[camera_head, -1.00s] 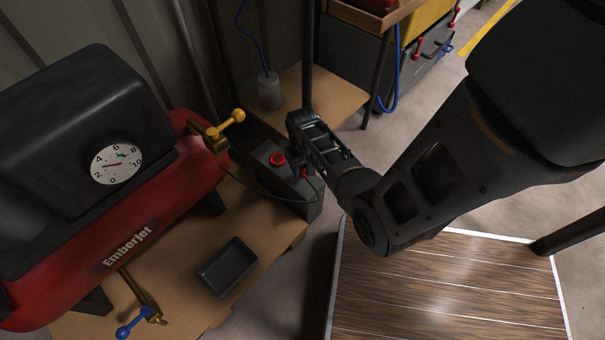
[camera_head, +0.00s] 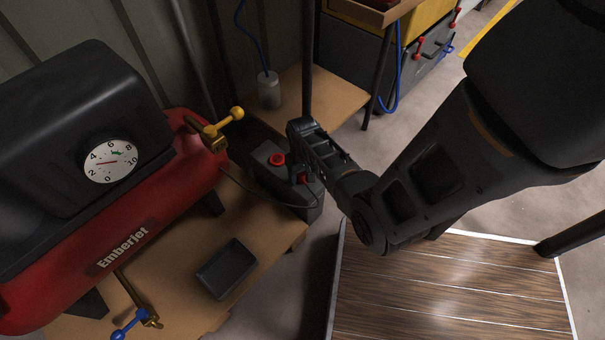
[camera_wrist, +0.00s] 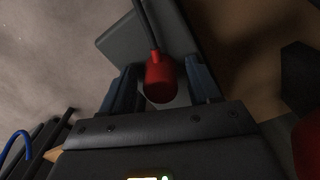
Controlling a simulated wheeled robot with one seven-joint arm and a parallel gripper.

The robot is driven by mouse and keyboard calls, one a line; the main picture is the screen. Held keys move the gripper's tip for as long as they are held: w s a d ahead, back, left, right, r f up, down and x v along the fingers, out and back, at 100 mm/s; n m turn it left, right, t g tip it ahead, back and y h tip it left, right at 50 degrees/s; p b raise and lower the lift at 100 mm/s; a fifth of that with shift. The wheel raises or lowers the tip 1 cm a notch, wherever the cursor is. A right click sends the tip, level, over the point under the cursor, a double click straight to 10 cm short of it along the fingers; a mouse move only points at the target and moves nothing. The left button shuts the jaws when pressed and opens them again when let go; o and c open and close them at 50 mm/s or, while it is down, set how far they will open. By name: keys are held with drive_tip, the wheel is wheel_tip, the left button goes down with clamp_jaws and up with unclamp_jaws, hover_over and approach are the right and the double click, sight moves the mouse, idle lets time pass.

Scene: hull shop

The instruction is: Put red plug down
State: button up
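The red plug (camera_wrist: 160,78) sits between the two fingers of my gripper (camera_wrist: 163,78) in the wrist view, with a dark cable running from it. A narrow gap shows between the plug and the fingers, so my gripper is open around it. In the head view, my gripper (camera_head: 304,174) is at the right end of a dark grey box (camera_head: 268,178), and a bit of red plug (camera_head: 303,179) shows beneath it. Whether the plug rests on the box is hard to tell. A red round knob (camera_head: 277,159) is on the box, left of my gripper.
A red Emberjet tank (camera_head: 120,245) with a gauge (camera_head: 110,161) and yellow-handled valve (camera_head: 222,122) is at left. A striped wood surface (camera_head: 440,290) lies at lower right.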

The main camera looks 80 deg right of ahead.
wheel_tip(320, 180, up, 12)
drive_tip(key=p, duration=0.5)
drive_tip(key=s+a+r+n+t+h, duration=0.1)
drive_tip(key=a+r+n+t+h, duration=0.15)
drive_tip(key=a, duration=0.85)
drive_tip(key=a+r+n+t+h, duration=0.1)
drive_tip(key=a+r+n+t, duration=0.2)
drive_tip(key=a, duration=0.7)
drive_tip(key=s+a+r+n+t+y, duration=0.1)
drive_tip(key=s+a+r+t, duration=0.2)
drive_tip(key=r, duration=0.6)
drive_tip(key=s+a+r+n+t+y, duration=0.1)
drive_tip(key=s+a+r+n+t, duration=0.1)
drive_tip(key=r, duration=0.8)
drive_tip(key=s+a+r+n+t+y, duration=0.1)
drive_tip(key=s+a+r+t, duration=0.3)
drive_tip(key=r, duration=0.5)
drive_tip(key=shift+s+a+r+n, duration=0.2)
drive_tip(key=shift+a+n, duration=0.45)
drive_tip(key=shift+a, duration=0.45)
drive_tip(key=shift+r+y, duration=0.15)
drive_tip(key=shift+y, duration=0.1)
